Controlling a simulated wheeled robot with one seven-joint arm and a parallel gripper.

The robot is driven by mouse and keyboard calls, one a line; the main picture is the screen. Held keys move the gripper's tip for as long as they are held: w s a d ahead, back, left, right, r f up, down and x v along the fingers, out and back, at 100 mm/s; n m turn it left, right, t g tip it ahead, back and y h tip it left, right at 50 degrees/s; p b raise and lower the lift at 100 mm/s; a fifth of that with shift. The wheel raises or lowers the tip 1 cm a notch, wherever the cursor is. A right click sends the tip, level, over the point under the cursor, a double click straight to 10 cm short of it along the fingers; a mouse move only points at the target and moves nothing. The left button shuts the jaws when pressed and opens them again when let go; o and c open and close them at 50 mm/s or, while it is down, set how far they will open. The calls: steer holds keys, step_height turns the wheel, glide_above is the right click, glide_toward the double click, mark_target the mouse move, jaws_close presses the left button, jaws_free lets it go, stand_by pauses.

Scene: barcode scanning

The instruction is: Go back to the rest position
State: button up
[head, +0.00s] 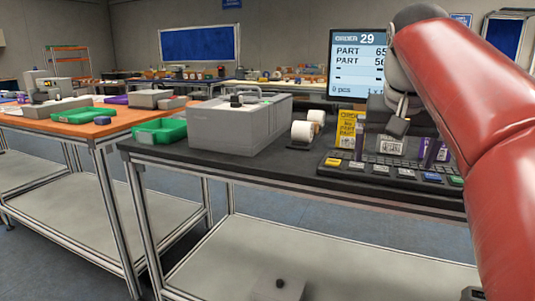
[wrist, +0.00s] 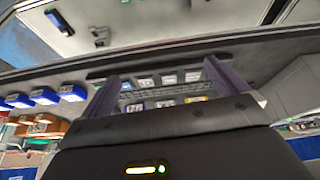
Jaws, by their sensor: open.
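My gripper (head: 395,148) is over the right part of the dark table in the head view, below the screen. Its two purple fingers stand apart, and it is open. In the wrist view my gripper (wrist: 160,72) shows both fingers spread, with the keyboard (wrist: 160,92) seen between them and nothing held. The keyboard (head: 392,172) lies on the table (head: 255,172) below the fingers. A small box with a white label (head: 391,145) shows between the fingers in the head view. I cannot tell how far behind them it is.
A yellow labelled box (head: 347,130) stands left of my gripper. The order screen (head: 358,62) is behind. Label rolls (head: 303,132), a grey printer (head: 240,122) and a green tray (head: 159,131) are further left. An orange-topped table (head: 60,124) stands at left.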

steer(key=s+a+f+n, duration=0.2)
steer(key=s+a+f, duration=0.1)
steer(key=s+f, duration=0.6)
steer(key=s+a+f+n+t+y, duration=0.1)
steer(key=s+a+f, duration=0.3)
steer(key=s+f, duration=0.5)
step_height(320, 180, down, 8)
steer(key=shift+f+n+y, duration=0.2)
steer(key=shift+n+y, duration=0.1)
steer(key=shift+n, duration=0.1)
